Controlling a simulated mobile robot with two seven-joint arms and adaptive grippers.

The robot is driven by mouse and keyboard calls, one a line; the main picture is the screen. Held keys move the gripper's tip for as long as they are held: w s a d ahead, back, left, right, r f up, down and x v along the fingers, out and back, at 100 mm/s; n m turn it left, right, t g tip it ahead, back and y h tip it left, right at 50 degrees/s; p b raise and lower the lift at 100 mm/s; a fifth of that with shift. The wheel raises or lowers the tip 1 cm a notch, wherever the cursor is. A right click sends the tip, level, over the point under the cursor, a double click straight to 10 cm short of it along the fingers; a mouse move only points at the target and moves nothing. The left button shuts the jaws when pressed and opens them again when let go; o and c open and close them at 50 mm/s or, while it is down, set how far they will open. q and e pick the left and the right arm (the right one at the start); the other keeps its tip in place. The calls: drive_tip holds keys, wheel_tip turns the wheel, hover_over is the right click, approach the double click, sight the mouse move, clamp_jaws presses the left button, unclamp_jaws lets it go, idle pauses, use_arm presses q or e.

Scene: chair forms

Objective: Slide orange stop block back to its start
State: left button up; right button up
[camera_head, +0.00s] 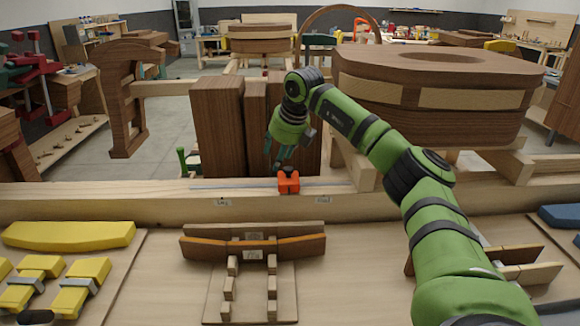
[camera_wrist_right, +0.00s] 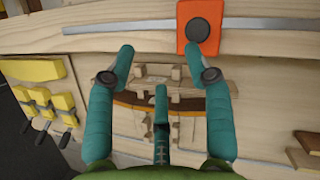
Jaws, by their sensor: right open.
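The orange stop block (camera_head: 288,184) has a black knob on top and sits on a thin metal rail (camera_head: 222,187) along the front wooden beam, between two small labels. My right gripper (camera_head: 280,163) hangs just above and behind the block, fingers pointing down. In the right wrist view the teal fingers (camera_wrist_right: 158,58) are spread apart with nothing between them. There the orange block (camera_wrist_right: 198,42) lies beyond the fingertips, near the right finger; I cannot tell whether they touch. My left gripper does not show.
A wooden slotted fixture (camera_head: 253,246) lies on the bench in front of the beam. Yellow pieces (camera_head: 70,234) are at the left. Dark wooden blocks (camera_head: 218,128) stand behind the beam, and a large curved wooden form (camera_head: 430,95) is at the right.

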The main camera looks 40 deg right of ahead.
sight(288, 168)
drive_tip(key=shift+m+g+h, duration=0.4)
drive_tip(key=shift+m+h, duration=0.1)
drive_tip(key=d, duration=0.1)
drive_tip(key=s+d, duration=0.2)
drive_tip(key=shift+d+r+p, duration=0.15)
drive_tip(key=shift+d+p, duration=0.15)
drive_tip(key=shift+d, duration=0.05)
drive_tip(key=p+x, duration=0.2)
drive_tip(key=x, duration=0.3)
drive_tip(key=shift+w+a, duration=0.1)
drive_tip(key=shift+w+f, duration=0.2)
drive_tip(key=shift+f, duration=0.25)
drive_tip(key=c, duration=0.8)
clamp_jaws()
